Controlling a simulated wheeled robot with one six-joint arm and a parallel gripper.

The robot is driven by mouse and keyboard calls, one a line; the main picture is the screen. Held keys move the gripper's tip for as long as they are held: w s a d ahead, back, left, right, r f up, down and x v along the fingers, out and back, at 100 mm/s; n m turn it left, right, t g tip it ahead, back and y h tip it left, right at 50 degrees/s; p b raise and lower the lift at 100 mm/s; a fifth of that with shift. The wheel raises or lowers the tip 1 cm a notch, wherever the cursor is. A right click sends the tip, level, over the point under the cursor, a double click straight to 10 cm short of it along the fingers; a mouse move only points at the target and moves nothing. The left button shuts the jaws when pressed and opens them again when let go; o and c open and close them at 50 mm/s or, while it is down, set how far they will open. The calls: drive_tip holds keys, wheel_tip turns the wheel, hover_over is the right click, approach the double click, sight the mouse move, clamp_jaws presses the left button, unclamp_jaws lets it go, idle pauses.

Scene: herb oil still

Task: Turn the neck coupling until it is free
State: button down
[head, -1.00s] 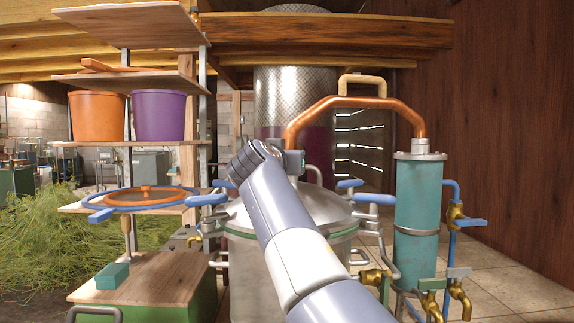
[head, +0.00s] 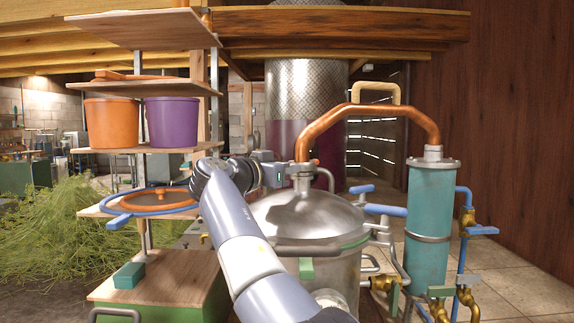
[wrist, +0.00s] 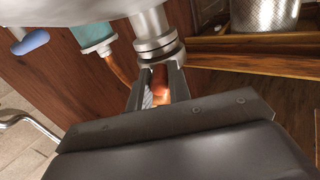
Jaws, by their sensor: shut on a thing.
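The neck coupling (head: 301,168) is a grey metal collar where the copper swan-neck pipe (head: 352,111) meets the domed still lid (head: 307,217). My gripper (head: 288,173) reaches it from the left, level with the collar. In the wrist view the coupling (wrist: 158,49) shows as stacked metal rings under the lid, which appears upside down.
The teal condenser (head: 432,215) stands right of the still, with blue-handled valves beside it. A shelf with an orange bucket (head: 113,122) and a purple bucket (head: 171,122) stands left. A blue clamp handle (head: 385,210) sticks out at the lid's right.

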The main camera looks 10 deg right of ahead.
drive_tip(key=shift+r, duration=0.15)
drive_tip(key=c, duration=1.7)
unclamp_jaws()
drive_tip(key=shift+w, duration=0.1)
drive_tip(key=o, duration=0.4)
drive_tip(key=shift+w, duration=0.15)
drive_tip(key=shift+c, duration=0.2)
drive_tip(key=v, duration=1)
drive_tip(key=shift+s+a, duration=0.25)
drive_tip(key=shift+s, duration=0.1)
drive_tip(key=shift+w+d, duration=0.1)
